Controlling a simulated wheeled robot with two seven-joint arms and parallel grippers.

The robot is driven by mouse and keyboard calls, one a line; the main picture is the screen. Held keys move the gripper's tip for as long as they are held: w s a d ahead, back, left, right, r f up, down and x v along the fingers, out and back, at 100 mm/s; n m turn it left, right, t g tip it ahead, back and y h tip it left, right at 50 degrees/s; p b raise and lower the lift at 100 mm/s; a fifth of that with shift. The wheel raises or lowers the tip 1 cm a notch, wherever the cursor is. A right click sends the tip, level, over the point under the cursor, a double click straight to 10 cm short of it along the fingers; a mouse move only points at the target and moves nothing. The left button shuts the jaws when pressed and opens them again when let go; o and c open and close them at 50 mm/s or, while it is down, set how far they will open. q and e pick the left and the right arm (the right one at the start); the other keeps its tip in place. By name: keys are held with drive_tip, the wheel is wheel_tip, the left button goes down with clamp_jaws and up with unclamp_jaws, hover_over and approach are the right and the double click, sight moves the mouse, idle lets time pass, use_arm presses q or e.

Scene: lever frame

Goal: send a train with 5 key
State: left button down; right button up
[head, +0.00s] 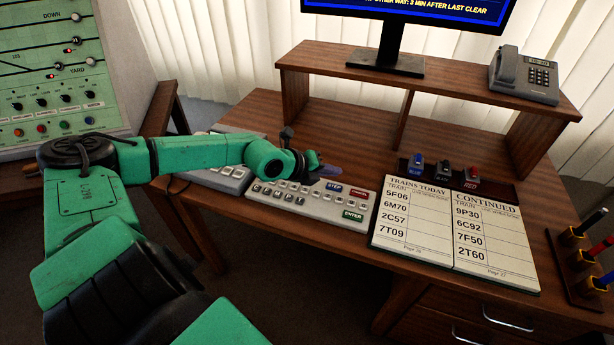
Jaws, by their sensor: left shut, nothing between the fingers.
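A pale grey keyboard (310,206) lies on the wooden desk, with rows of small keys, a blue STEP key (333,187), a red key (356,195) and a green ENTER key (352,214). The labels on the small keys are too small to read, so I cannot tell which is the 5 key. My left gripper (326,169) is shut and empty over the keyboard's back edge, hiding some upper keys; I cannot tell whether it touches. An open book of trains (455,225) lies right of the keyboard, listing 5F06, 6M70, 2C57, 7T09, 9P30, 6C92, 7F50 and 2T60. My right gripper is out of view.
A monitor (388,62) and a telephone (525,76) stand on a raised shelf (330,60). A pen rack (583,265) is at the right edge. A signal panel (60,60) stands at the left.

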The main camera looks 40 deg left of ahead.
use_arm(q)
drive_tip(key=s+a+g+y, duration=0.1)
drive_tip(key=a+y, duration=0.2)
drive_tip(key=a, duration=0.5)
drive_tip(key=shift+s+a+f, duration=0.15)
drive_tip(key=shift+a, duration=0.25)
drive_tip(key=shift+f, duration=0.1)
drive_tip(key=b, duration=0.6)
hover_over(303, 192)
wheel_tip(303, 192, down, 8)
drive_tip(key=shift+d+r, duration=0.1)
drive_tip(key=shift+d, duration=0.05)
drive_tip(key=shift+f, duration=0.45)
drive_tip(key=shift+b, duration=0.35)
drive_tip(key=shift+f+b, duration=0.4)
drive_tip(key=shift+b, duration=0.1)
